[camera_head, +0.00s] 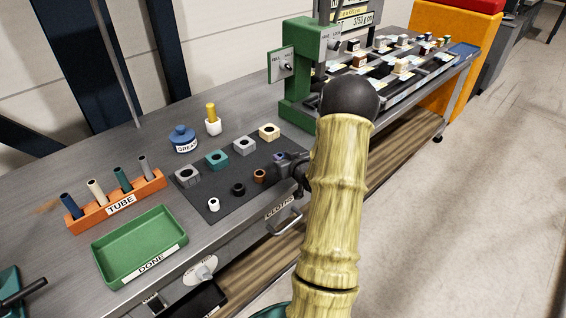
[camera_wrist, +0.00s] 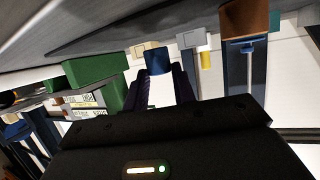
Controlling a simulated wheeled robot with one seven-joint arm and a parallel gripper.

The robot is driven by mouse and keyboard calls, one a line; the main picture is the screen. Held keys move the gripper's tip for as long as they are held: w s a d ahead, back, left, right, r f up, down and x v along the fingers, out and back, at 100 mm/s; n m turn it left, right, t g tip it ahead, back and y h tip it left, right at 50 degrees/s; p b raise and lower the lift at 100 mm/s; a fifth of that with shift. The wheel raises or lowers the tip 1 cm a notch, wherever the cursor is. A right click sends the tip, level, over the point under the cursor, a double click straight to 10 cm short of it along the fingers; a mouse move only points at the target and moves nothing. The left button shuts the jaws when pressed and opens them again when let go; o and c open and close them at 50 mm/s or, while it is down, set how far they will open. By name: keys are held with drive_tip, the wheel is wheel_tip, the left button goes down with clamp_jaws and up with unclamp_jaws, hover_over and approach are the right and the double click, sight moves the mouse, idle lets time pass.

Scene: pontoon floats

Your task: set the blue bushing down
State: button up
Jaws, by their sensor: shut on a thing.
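The blue bushing (camera_head: 278,157) shows as a small blue-purple spot at the tips of my gripper (camera_head: 286,163), near the right edge of the dark mat (camera_head: 225,204) in the head view. In the wrist view the blue bushing (camera_wrist: 156,60) is between the tips of the two dark fingers of my gripper (camera_wrist: 160,78), which are shut on it. My gripper hides part of it in the head view. I cannot tell whether its underside touches the mat.
A copper bushing (camera_head: 259,175), black bushing (camera_head: 238,189) and white bushing (camera_head: 213,204) stand left of my gripper. Several square blocks (camera_head: 217,159) line the mat's back. A green press (camera_head: 296,75) stands behind; a green DONE tray (camera_head: 137,243) and orange TUBE rack (camera_head: 115,203) lie left.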

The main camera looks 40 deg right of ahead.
drive_tip(key=shift+f, duration=1.05)
drive_tip(key=shift+f, duration=0.15)
drive_tip(key=o, duration=1)
drive_tip(key=shift+s+r, duration=0.1)
drive_tip(key=shift+r, duration=0.1)
drive_tip(key=b+v, duration=0.1)
drive_tip(key=v, duration=1)
drive_tip(key=shift+s+a+r, duration=0.1)
drive_tip(key=shift+s+r, duration=0.1)
drive_tip(key=shift+s, duration=0.15)
